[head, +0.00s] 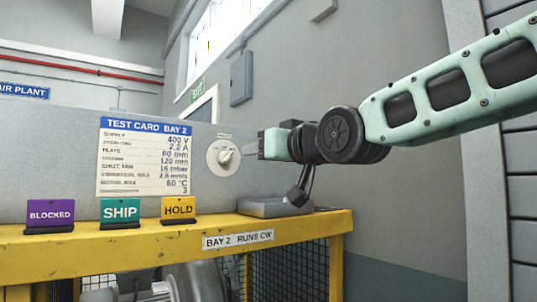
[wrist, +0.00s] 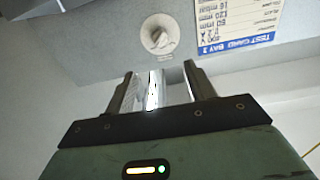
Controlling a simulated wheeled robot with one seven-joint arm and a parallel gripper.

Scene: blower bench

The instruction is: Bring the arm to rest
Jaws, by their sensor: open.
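My gripper (head: 257,146) is at the end of my pale green arm, which reaches in from the right in the head view. In the wrist view my gripper (wrist: 158,82) has its two fingers spread apart with nothing between them. A round knob on a white dial (head: 223,157) is on the grey panel, just left of the gripper in the head view. The dial (wrist: 160,35) is beyond the fingertips in the wrist view, with a visible space between.
A test card (head: 144,157) hangs on the panel. Purple BLOCKED (head: 50,215), green SHIP (head: 120,210) and yellow HOLD (head: 178,208) signs stand on the yellow bench (head: 110,253). A grey box (head: 272,208) sits at its right end, below my arm. A motor (head: 190,283) is underneath.

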